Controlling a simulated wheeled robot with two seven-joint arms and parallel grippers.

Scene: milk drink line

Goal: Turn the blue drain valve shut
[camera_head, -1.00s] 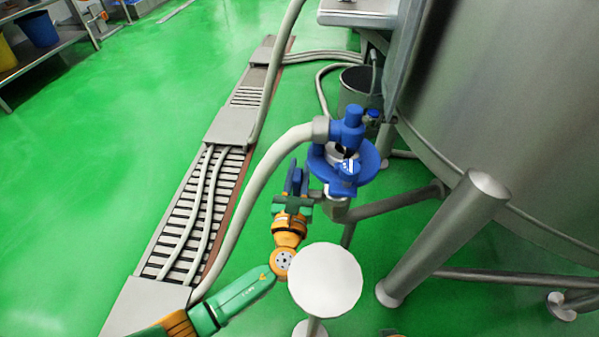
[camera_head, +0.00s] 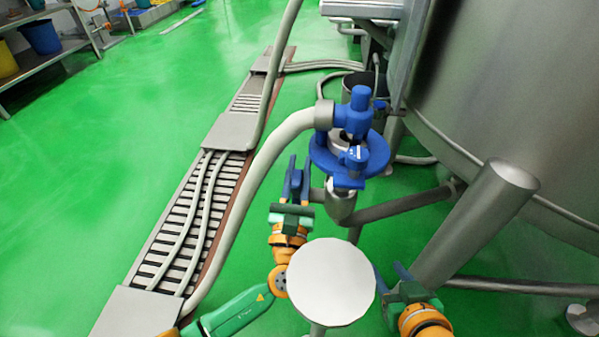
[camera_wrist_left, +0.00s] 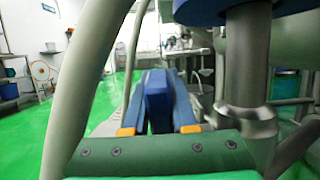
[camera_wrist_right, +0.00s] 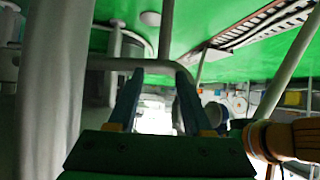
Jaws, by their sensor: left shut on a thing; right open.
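My left gripper (camera_head: 297,175) is shut on a blue handle (camera_head: 296,183), which I take to be the blue drain valve's handle. It sits just left of the steel pipe below the blue ring fitting. In the left wrist view the blue handle (camera_wrist_left: 157,95) stands upright between the fingers; its lower end and stem are hidden. My right gripper (camera_head: 391,277) is open and empty, low and right of the round white disc. The right wrist view shows its two fingers (camera_wrist_right: 156,95) apart with nothing between them.
The blue ring fitting (camera_head: 373,156) with a grey hose (camera_head: 262,180) stands right beside my left gripper. The round white disc (camera_head: 331,283) is in front. A big steel tank (camera_head: 510,90) and its leg (camera_head: 475,225) fill the right. Green floor (camera_head: 130,130) is open at left.

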